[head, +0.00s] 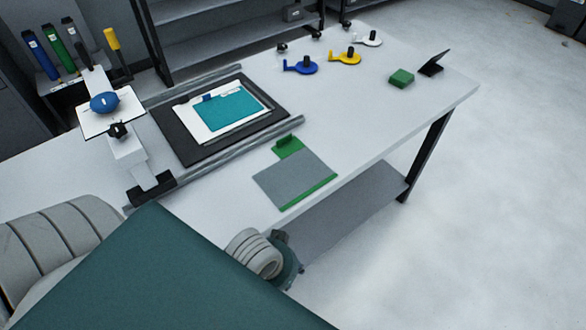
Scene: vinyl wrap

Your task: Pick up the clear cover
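I cannot make out for certain which thing is the clear cover. A flat grey sheet (292,178) with a green edge lies near the table's front edge, with a green block (288,146) at its back corner. A white sheet with a teal panel (222,112) lies on a black mat (178,135) between two grey bars. Grey ribbed parts of my arms show at the lower left and lower centre. Neither gripper's fingers show. A large dark teal surface fills the bottom and hides what is behind it.
On the white table (390,120) are a blue tool (302,67), a yellow tool (346,57), a white tool (369,38), a green block (401,78) and a dark stand (434,64). A white holder with a blue oval (104,103) stands left. The table's right part is mostly clear.

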